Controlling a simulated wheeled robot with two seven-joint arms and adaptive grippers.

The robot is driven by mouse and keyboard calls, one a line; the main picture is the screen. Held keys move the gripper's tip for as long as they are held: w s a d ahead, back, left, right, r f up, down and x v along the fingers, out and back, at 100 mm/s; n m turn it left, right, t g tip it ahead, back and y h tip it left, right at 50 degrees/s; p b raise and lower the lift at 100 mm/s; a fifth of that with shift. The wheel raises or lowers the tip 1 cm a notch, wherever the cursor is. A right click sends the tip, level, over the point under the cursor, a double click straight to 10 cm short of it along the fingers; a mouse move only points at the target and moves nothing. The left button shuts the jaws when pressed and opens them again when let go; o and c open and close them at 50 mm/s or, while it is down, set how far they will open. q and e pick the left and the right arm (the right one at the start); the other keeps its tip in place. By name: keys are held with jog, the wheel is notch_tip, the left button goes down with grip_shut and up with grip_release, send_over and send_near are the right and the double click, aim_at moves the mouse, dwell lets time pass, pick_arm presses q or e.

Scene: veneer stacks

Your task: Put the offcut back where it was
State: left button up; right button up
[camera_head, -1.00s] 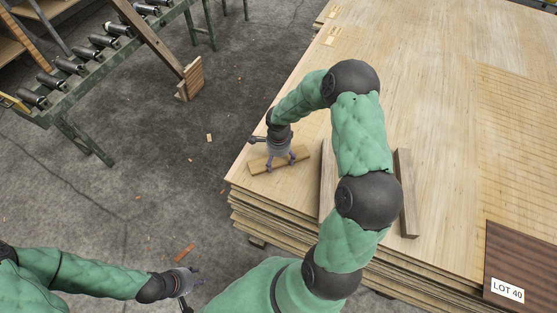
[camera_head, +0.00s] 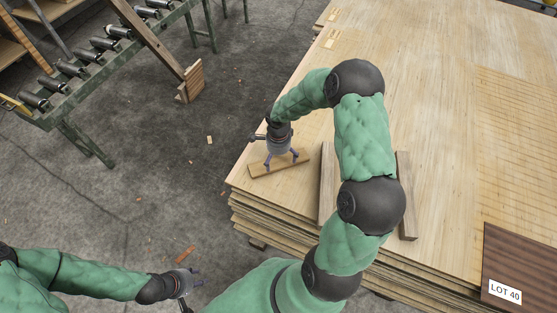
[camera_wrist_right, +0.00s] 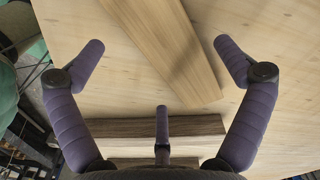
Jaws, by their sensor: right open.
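The offcut, a short flat piece of light wood (camera_head: 298,165), lies on the veneer stack (camera_head: 436,110) near its left corner. It also shows in the right wrist view (camera_wrist_right: 172,45), slanting across the upper middle. My right gripper (camera_head: 282,160) is just above the offcut with its fingers spread. In the right wrist view the fingers (camera_wrist_right: 158,75) are wide apart with nothing between their pads. I cannot tell the exact gap above the wood. My left gripper (camera_head: 200,277) is low at the left, away from the stack, its fingers apart and empty.
Two wooden battens (camera_head: 326,185) (camera_head: 407,205) lie on the stack, partly hidden by my right arm. A brown board labelled LOT 40 (camera_head: 520,262) is at the lower right. A roller conveyor (camera_head: 75,85) stands across the floor at the upper left.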

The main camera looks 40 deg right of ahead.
aim_at(279, 165)
notch_tip(279, 165, up, 9)
jog(key=p, duration=0.2)
jog(key=shift+p, duration=0.4)
